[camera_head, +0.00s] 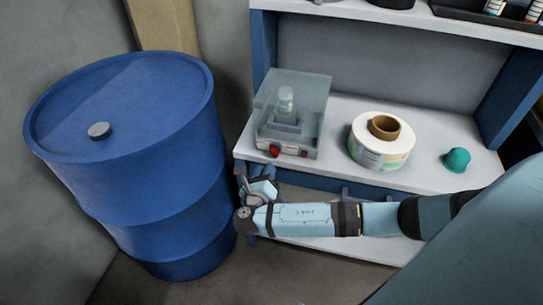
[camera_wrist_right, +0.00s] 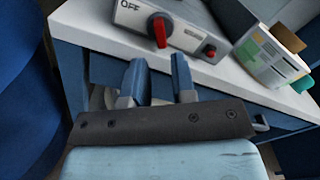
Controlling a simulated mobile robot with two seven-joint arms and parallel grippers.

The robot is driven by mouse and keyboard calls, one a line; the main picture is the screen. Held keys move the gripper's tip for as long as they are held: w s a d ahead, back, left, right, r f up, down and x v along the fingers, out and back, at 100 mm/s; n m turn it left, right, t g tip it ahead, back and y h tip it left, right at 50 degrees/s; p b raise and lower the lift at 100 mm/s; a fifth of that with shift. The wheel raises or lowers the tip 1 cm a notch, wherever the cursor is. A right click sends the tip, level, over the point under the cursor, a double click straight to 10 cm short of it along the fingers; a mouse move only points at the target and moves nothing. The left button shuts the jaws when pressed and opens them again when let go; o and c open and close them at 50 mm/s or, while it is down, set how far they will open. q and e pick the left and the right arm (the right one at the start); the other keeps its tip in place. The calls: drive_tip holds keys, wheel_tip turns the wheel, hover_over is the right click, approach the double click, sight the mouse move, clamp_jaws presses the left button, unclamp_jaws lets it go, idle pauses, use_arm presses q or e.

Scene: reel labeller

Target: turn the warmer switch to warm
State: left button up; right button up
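The warmer (camera_head: 291,118) is a pale grey box with a see-through cover, at the left end of the white shelf. Its red switch (camera_head: 275,153) is on the front face. In the right wrist view the switch (camera_wrist_right: 160,30) is a red-handled knob on a light panel, with OFF printed to its left; no WARM label is readable. My right gripper (camera_head: 262,180) is just in front of and below the warmer's front. In the wrist view its two blue fingers (camera_wrist_right: 159,82) are apart with nothing between them, short of the switch. My left gripper is not in view.
A white label reel (camera_head: 367,148) with a brown core and a teal knob-shaped item (camera_head: 456,159) stand to the right on the shelf (camera_head: 425,135). A small red button (camera_wrist_right: 210,51) is right of the switch. A blue drum (camera_head: 130,150) stands close on the left.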

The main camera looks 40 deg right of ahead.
sight(272, 153)
drive_tip(key=b+x, duration=0.1)
drive_tip(key=x, duration=0.6)
drive_tip(key=shift+w+d, duration=0.15)
drive_tip(key=shift+w, duration=0.05)
clamp_jaws()
